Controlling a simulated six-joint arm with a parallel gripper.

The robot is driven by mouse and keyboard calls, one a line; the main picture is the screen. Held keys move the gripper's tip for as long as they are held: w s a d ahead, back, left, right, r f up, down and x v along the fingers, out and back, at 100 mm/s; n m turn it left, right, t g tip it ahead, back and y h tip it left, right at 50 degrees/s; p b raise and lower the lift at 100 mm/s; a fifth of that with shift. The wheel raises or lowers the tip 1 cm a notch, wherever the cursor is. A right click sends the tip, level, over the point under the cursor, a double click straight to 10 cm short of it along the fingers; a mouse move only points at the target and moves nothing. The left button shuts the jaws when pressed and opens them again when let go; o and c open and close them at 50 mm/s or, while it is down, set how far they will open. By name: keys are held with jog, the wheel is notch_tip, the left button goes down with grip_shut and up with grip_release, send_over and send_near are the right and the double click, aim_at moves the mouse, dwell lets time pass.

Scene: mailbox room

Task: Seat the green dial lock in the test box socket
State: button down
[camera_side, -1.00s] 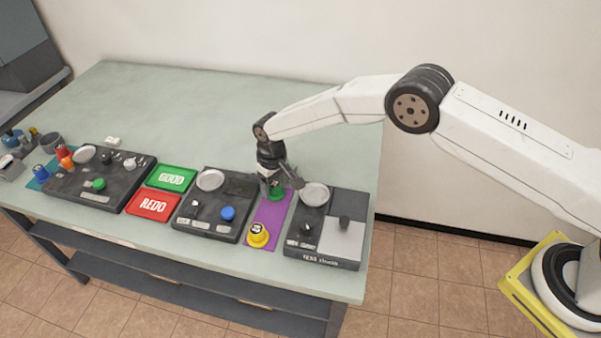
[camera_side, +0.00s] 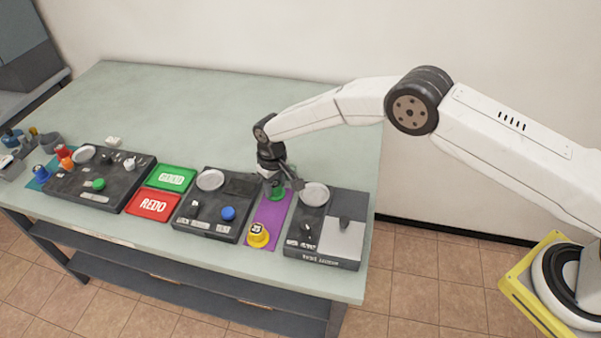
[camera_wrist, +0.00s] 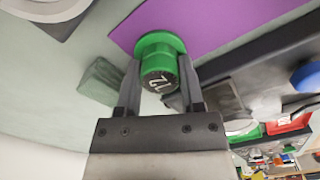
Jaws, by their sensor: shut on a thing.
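The green dial lock (camera_side: 277,194) is at the back end of the purple mat (camera_side: 270,216). In the wrist view the lock (camera_wrist: 157,58) has a wide green flange and a dark face with white digits. My gripper (camera_side: 273,186) is shut on the lock, with one finger on each side in the wrist view (camera_wrist: 160,88). I cannot tell whether the lock touches the mat. A dark box with a grey plate (camera_side: 325,222) stands right of the mat, and another dark box (camera_side: 212,207) stands left of it. Their labels are too small to read surely, and their sockets are unclear.
A yellow dial (camera_side: 258,235) stands at the mat's front end, and a blue dial (camera_side: 228,213) on the left box. Green GOOD (camera_side: 171,177) and red REDO (camera_side: 153,205) pads lie farther left, then another dark box (camera_side: 98,180). The table's back is clear.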

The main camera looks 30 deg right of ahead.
jog(key=shift+r, duration=0.1)
jog(key=shift+r, duration=2.2)
jog(key=shift+s+d+r, duration=0.45)
jog(key=shift+s+d, duration=0.05)
jog(key=s+d+r, duration=0.1)
jog(key=s, duration=0.1)
jog(key=s+d+r, duration=0.1)
jog(key=s+d, duration=0.1)
jog(key=s+d+r, duration=0.1)
jog(key=s, duration=0.1)
jog(key=shift+s+d+r, duration=0.1)
jog(key=shift+d+r, duration=0.25)
jog(key=shift+d, duration=0.05)
jog(key=shift+s+d+r, duration=0.25)
jog(key=shift+s+d, duration=0.15)
jog(key=shift+s, duration=0.2)
jog(key=shift+f, duration=0.15)
